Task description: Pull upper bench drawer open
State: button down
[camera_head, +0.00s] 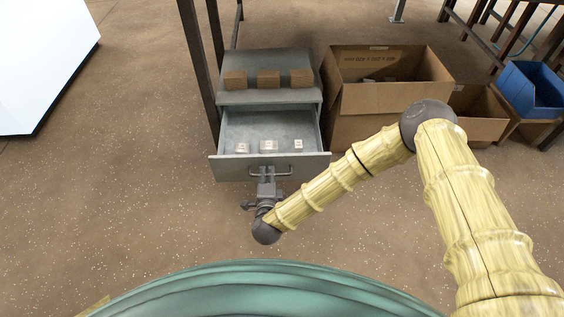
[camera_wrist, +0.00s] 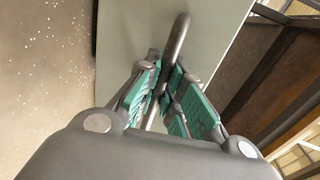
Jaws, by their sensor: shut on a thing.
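The upper bench drawer (camera_head: 225,169) is grey and stands pulled out from its cabinet towards me, its inside showing. Several small pale items (camera_head: 268,146) lie in it near the front. My gripper (camera_head: 268,178) is at the middle of the drawer front, shut on the bar handle (camera_head: 286,172). In the wrist view the handle (camera_wrist: 181,38) runs between the green-padded fingers (camera_wrist: 169,88), with the pale drawer front (camera_wrist: 222,30) behind it. Part of the handle is hidden by the fingers.
Several brown blocks (camera_head: 269,78) sit on the grey cabinet top (camera_head: 290,60). An open cardboard box (camera_head: 350,115) stands close to the right, with a smaller box (camera_head: 480,128) and a blue bin (camera_head: 530,90) further right. The speckled floor (camera_head: 130,180) at left is clear.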

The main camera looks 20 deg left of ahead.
jog(key=shift+s+d, duration=0.15)
jog(key=shift+s, duration=0.2)
jog(key=c, duration=1.5)
grip_release()
jog(key=shift+c, duration=0.2)
jog(key=shift+s, duration=0.1)
jog(key=v, duration=1.2)
